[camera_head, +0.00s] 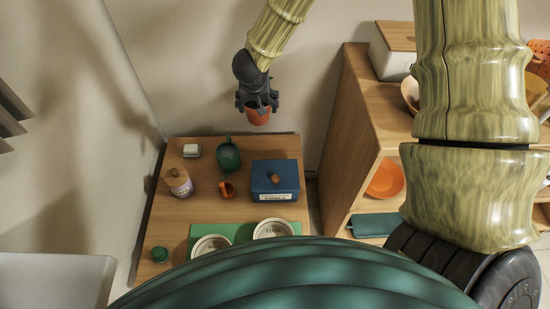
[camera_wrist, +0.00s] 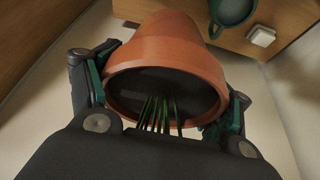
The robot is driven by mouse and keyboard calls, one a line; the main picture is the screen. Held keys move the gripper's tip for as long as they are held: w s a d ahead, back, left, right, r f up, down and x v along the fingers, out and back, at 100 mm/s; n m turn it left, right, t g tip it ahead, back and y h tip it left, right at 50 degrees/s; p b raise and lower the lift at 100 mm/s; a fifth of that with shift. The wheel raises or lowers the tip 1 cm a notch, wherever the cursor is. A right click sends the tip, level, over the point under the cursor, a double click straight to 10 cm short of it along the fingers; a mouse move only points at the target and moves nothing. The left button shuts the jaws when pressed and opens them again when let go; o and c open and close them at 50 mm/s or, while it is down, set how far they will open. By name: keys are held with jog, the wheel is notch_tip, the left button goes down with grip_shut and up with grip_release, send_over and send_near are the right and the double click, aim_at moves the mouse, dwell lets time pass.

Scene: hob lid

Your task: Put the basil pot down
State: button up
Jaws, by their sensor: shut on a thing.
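The basil pot is a terracotta pot (camera_head: 258,117) with dark soil and a few thin green stems, which show in the wrist view (camera_wrist: 165,55). My gripper (camera_head: 257,101) is shut on it, with one finger on each side of the rim in the wrist view (camera_wrist: 163,95). The pot hangs in the air near the wall, and appears above the far edge of the wooden table (camera_head: 210,212) in the head view. Its underside is hidden in the wrist view.
On the table stand a green jug (camera_head: 228,158), a small white block (camera_head: 191,151), a lidded jar (camera_head: 179,183), an orange cup (camera_head: 227,189), a blue box (camera_head: 272,173) and two bowls on a green mat (camera_head: 195,229). A wooden shelf (camera_head: 345,145) stands to the right.

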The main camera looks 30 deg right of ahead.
jog(key=w+d+f+m+b, duration=0.1)
jog(key=d+f+b, duration=0.1)
jog(key=f+b, duration=0.4)
jog(key=d+f+m+g+b, duration=0.1)
jog(key=d+f+m+b, duration=0.1)
jog(key=f+b, duration=0.5)
jog(key=w+d+f+m+h+b, duration=0.1)
jog(key=d+f+m+b, duration=0.1)
jog(key=d+f+b, duration=0.2)
jog(key=shift+w+d+f+g+b, duration=0.15)
jog(key=shift+f+b, duration=0.7)
jog(key=shift+f, duration=1.25)
jog(key=shift+w+a+f+g+b, duration=0.15)
jog(key=shift+f+b, duration=0.7)
jog(key=shift+f, duration=1.2)
jog(key=shift+r, duration=0.1)
jog(key=o, duration=1.3)
jog(key=shift+c, duration=0.2)
jog(key=p+v, duration=0.5)
jog(key=v, duration=0.7)
